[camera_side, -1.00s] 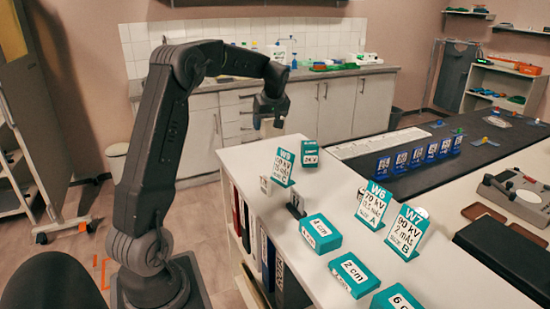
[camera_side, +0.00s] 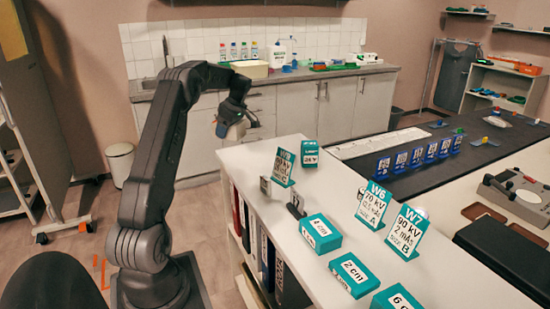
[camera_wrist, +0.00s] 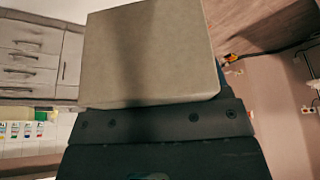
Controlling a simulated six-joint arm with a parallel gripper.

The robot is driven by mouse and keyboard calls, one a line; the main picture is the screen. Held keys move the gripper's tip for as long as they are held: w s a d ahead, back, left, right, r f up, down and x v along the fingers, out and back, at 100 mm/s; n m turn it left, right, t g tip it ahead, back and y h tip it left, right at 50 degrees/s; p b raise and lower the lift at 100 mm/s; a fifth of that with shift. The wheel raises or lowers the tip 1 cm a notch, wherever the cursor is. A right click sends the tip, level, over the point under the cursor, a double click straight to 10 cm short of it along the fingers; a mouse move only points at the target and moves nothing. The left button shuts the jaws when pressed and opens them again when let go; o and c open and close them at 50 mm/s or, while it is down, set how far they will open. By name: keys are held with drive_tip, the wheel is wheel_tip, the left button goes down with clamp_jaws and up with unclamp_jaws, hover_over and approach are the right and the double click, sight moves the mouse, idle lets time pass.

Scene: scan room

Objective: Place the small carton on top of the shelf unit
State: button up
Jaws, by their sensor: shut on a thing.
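My gripper (camera_side: 233,116) is raised in the side view, in front of the grey cabinets and left of the white-topped shelf unit (camera_side: 262,152) with binders. It is shut on a small carton (camera_side: 231,132), which shows as a pale, partly hidden shape below the fingers. In the wrist view the plain beige-grey carton (camera_wrist: 150,55) fills the upper middle, close against the dark gripper body; the fingertips are hidden behind it. The carton is apart from the shelf unit's top.
The unit's top bears standing cards W9 (camera_side: 283,166), W6 (camera_side: 374,205) and W7 (camera_side: 407,232), and teal blocks including the 4 cm (camera_side: 320,233) and 2 cm (camera_side: 354,272) ones. Its back left end has a bare patch. Another shelf (camera_side: 500,88) stands at the back right.

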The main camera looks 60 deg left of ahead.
hover_over(258, 160)
drive_tip(key=w, duration=0.1)
drive_tip(key=f, duration=0.7)
drive_tip(key=shift+w+d+f, duration=0.15)
drive_tip(key=shift+d, duration=0.25)
wheel_tip(258, 160, down, 2)
drive_tip(key=shift+f, duration=0.65)
drive_tip(key=shift+s+f, duration=0.2)
drive_tip(key=shift+f, duration=0.1)
drive_tip(key=o, duration=0.9)
drive_tip(key=shift+o, duration=0.2)
